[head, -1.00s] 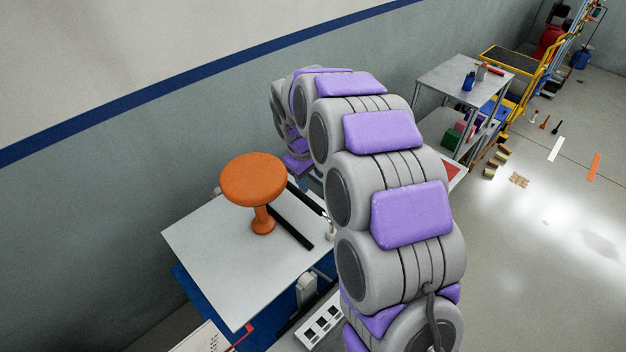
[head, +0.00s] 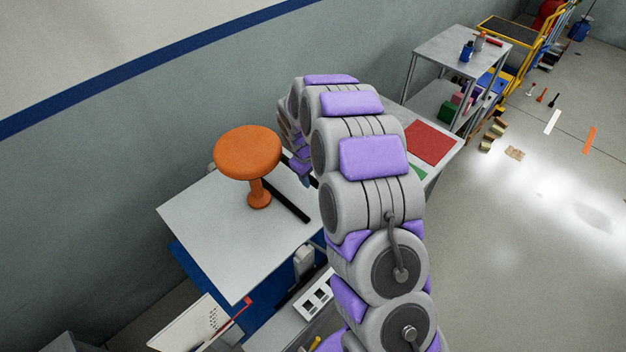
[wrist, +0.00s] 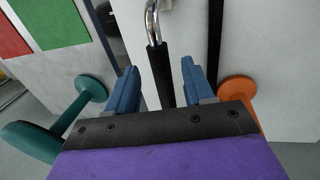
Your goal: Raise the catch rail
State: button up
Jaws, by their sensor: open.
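A black bar with a bright metal loop (wrist: 152,22) at its end shows in the wrist view; it looks like the catch rail (wrist: 160,76). My gripper (wrist: 160,72) is open, with one blue finger on each side of the bar. I cannot tell whether either finger touches it. A second black strip (wrist: 214,45) runs on the pale panel to its right. In the head view a black strip (head: 288,205) lies on the white tabletop (head: 215,245) beside the orange stool-shaped piece (head: 248,155). My arm hides the gripper and the looped bar there.
The orange piece (wrist: 240,90) is close to the right finger in the wrist view. A teal piece of similar shape (wrist: 70,115) is at the left. Red (head: 430,142) and green panels lie beyond my arm. A grey shelf table (head: 455,50) stands farther back.

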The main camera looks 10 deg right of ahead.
jog(key=shift+w+d+f, duration=0.1)
jog(key=shift+d+f, duration=0.05)
jog(key=shift+f, duration=0.55)
jog(key=shift+w+d+f, duration=0.1)
jog(key=shift+f, duration=0.6)
grip_shut()
